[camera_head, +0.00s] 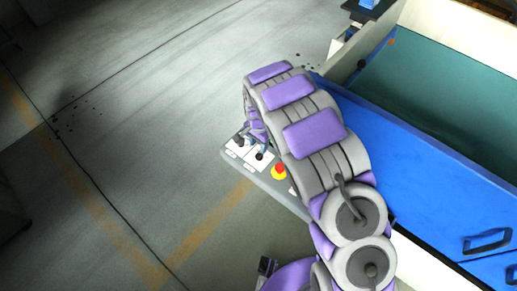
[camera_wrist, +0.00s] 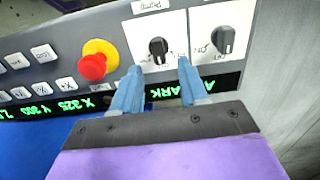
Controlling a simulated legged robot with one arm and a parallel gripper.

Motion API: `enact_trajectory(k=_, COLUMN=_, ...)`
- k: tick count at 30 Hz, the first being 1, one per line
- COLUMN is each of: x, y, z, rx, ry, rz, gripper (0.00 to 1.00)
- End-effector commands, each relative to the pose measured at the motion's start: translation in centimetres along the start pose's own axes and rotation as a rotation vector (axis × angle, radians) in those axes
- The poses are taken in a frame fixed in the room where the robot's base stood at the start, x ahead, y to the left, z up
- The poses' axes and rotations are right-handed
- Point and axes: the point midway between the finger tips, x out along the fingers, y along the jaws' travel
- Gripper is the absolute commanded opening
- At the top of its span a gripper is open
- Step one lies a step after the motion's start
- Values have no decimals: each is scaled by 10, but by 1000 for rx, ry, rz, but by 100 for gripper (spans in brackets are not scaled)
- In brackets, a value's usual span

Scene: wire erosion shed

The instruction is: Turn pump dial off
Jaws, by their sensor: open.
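The pump dial (camera_wrist: 157,47) is a black knob on a white plate in the wrist view. The plate's label, upside down and partly cut off, seems to read "Pump". My gripper (camera_wrist: 160,66) is open. Its two blue fingers point at the panel, one toward each side of the dial's lower part. I cannot tell whether they touch it. The dial's exact setting is too small to read. In the head view the dial (camera_head: 260,156) shows beside my arm, and my gripper is mostly hidden by the arm.
A second black dial (camera_wrist: 226,40) sits right of the pump dial. A red button with a yellow collar (camera_wrist: 95,64) is left of it, near several white keys. A green-lit display (camera_wrist: 42,111) runs below. A blue machine panel (camera_head: 430,165) lies right of my arm; open floor is left.

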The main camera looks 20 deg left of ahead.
Motion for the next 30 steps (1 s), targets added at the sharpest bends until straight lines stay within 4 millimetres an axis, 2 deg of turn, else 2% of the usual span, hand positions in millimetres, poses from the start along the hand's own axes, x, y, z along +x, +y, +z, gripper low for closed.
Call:
enact_trajectory(k=1, x=-14, y=-1, z=-1, rx=0, ry=2, rz=-2, gripper=44)
enact_trajectory(k=6, x=-52, y=-2, z=-1, rx=0, ry=3, rz=-2, gripper=44)
enact_trajectory(k=15, x=-102, y=-2, z=-1, rx=0, ry=1, rz=1, gripper=44)
enact_trajectory(k=21, x=-112, y=-2, z=-1, rx=0, ry=1, rz=2, gripper=44)
enact_trajectory(k=30, x=-113, y=-2, z=0, rx=0, ry=0, rz=2, gripper=44)
